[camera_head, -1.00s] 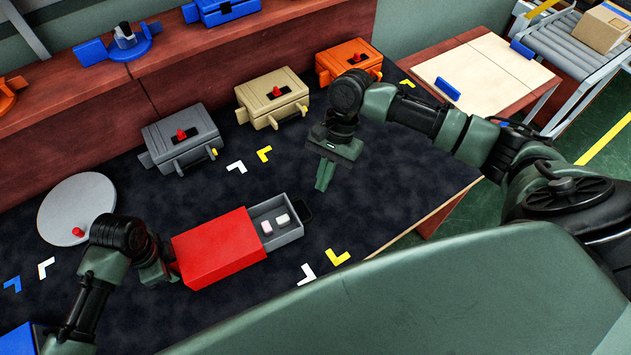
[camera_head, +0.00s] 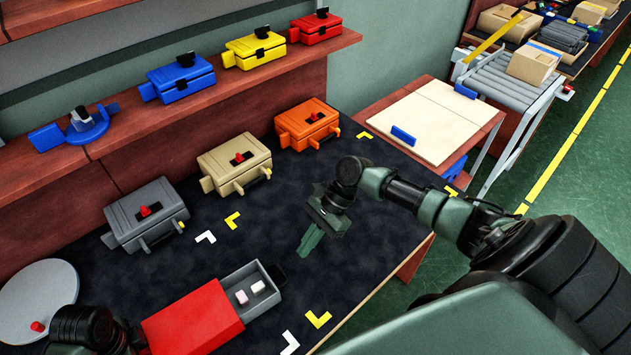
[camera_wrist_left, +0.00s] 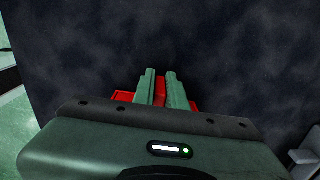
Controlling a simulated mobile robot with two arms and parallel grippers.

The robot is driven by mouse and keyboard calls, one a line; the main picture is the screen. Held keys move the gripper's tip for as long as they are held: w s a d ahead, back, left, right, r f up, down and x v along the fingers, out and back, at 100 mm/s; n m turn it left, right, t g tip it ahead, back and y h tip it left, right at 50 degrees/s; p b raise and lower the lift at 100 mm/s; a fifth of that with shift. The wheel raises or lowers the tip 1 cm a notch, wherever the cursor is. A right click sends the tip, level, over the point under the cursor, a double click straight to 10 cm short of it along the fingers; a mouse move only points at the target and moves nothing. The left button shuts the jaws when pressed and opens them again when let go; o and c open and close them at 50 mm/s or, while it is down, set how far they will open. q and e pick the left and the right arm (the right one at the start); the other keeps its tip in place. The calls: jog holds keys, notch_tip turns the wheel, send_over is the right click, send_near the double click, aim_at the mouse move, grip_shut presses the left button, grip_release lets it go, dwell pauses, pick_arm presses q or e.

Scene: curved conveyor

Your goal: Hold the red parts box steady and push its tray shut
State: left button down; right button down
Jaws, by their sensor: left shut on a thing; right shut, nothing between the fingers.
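The red parts box (camera_head: 192,325) lies on the dark mat at the lower middle of the head view. Its grey tray (camera_head: 262,301) is pulled out to the right, with a black handle (camera_head: 277,273) and two small pale blocks (camera_head: 249,293) inside. My left gripper is shut on the red box's left end; the left wrist view shows its fingers (camera_wrist_left: 161,75) with red on both sides. In the head view that grip is mostly cut off or hidden. My right gripper (camera_head: 309,240) is shut and empty, above the mat just beyond the handle, apart from the tray.
Grey (camera_head: 146,213), tan (camera_head: 236,164) and orange (camera_head: 307,125) boxes line the back of the mat. A pale round disc (camera_head: 38,295) lies at left. White and yellow corner marks (camera_head: 318,319) lie near the tray. A shelf behind holds more boxes. Mat around the right gripper is clear.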

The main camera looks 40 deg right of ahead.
aim_at(254, 289)
jog(key=shift+a+f, duration=0.3)
jog(key=shift+a, duration=0.5)
jog(key=shift+a+f, duration=0.3)
jog(key=shift+a, duration=0.45)
jog(key=shift+a+f, duration=0.3)
jog(key=shift+a, duration=0.5)
jog(key=a, duration=1.1)
jog(key=shift+s, duration=0.1)
pick_arm(q)
jog(key=shift+d, duration=0.15)
pick_arm(e)
jog(key=shift+a, duration=0.1)
jog(key=d, duration=0.2)
jog(key=d+r, duration=0.1)
jog(key=d, duration=0.1)
jog(key=shift+d, duration=0.3)
jog(key=v, duration=0.9)
jog(key=shift+r, duration=0.35)
